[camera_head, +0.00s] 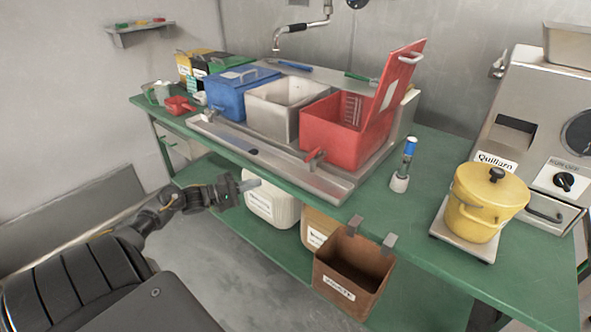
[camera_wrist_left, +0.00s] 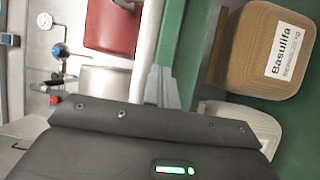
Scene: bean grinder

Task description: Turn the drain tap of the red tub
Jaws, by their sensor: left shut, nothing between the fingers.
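The red tub (camera_head: 330,133) stands at the right end of the row of tubs on the steel sink unit, its red lid (camera_head: 402,78) raised. In the left wrist view my gripper fingers (camera_wrist_left: 160,86) are together beside the green bench edge, and part of a red tub (camera_wrist_left: 110,25) shows at the top. My right gripper is not in view.
White (camera_head: 285,105) and blue (camera_head: 243,91) tubs stand left of the red one. A brown bin (camera_head: 352,276) hangs from the bench front. A white container (camera_head: 272,205) sits on the lower shelf behind my gripper. A yellow pot (camera_head: 484,205) stands at right.

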